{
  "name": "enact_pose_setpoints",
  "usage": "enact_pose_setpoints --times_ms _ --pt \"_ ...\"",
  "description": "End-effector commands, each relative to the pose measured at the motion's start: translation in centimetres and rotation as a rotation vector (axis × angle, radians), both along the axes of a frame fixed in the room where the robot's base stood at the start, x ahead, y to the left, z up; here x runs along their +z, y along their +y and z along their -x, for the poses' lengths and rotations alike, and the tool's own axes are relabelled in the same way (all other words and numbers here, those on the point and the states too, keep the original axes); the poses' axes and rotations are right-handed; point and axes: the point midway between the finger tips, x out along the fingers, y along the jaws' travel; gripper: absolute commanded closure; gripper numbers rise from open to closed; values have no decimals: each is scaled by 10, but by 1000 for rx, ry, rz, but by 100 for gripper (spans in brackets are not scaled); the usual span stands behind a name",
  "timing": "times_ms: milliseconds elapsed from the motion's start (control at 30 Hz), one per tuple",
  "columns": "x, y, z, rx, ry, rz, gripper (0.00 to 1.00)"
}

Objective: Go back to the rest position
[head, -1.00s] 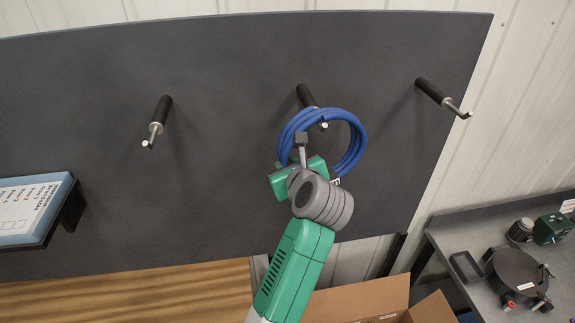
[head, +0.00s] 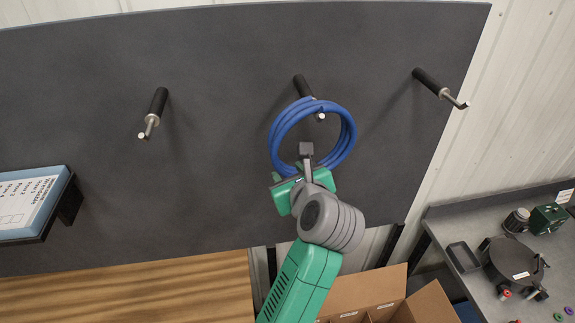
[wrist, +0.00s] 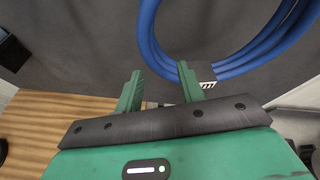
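A blue coiled hose (head: 347,150) hangs on the middle peg (head: 303,86) of the dark wall panel. My gripper (head: 287,173) is just below and in front of the coil's lower part in the head view. In the wrist view my gripper (wrist: 160,90) has its two green fingers spread apart with nothing between them. My wrist hides a little of the coil's bottom in the head view.
A left peg (head: 156,106) and a right peg (head: 432,83) stick out empty. A blue-framed sheet on a small shelf (head: 68,205) is at left. A wooden surface (head: 130,298) and an open cardboard box (head: 362,290) lie below. A grey bench (head: 468,222) with equipment stands at right.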

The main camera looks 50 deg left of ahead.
Motion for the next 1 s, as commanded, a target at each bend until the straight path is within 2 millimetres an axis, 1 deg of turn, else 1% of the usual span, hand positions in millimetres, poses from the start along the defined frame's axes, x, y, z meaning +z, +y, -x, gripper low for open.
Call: enact_pose_setpoints --times_ms 300,433,1000 --pt "0 -26 16 0 0 0 62" --pt "0 -34 21 -1 0 0 62" --pt "0 -36 23 0 0 0 62"
